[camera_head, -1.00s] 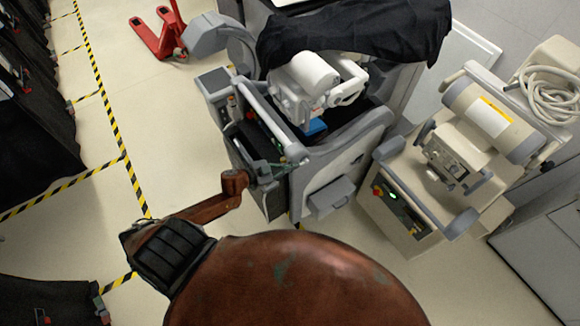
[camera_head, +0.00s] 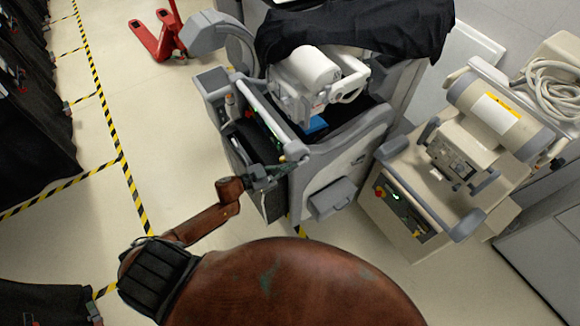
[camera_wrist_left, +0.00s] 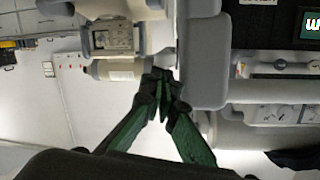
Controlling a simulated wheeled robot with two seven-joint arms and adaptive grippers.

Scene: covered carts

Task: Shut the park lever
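The grey cart (camera_head: 345,165) with a white device on top stands ahead of me, partly under a black cover. I cannot make out the park lever for certain. My left gripper (camera_head: 277,174) is at the cart's near left corner, close to the end of its grey rail. In the left wrist view the green and black fingers (camera_wrist_left: 166,88) come together at the tips, with nothing clearly between them. A grey rounded block (camera_wrist_left: 205,60) is just right of the tips; I cannot tell whether they touch. My right gripper is out of view.
A beige cart (camera_head: 440,170) with a coiled cable stands close on the right. A red pallet jack (camera_head: 160,40) is at the back left. Black-covered carts (camera_head: 35,130) line the left edge. The floor between, with yellow-black tape, is clear.

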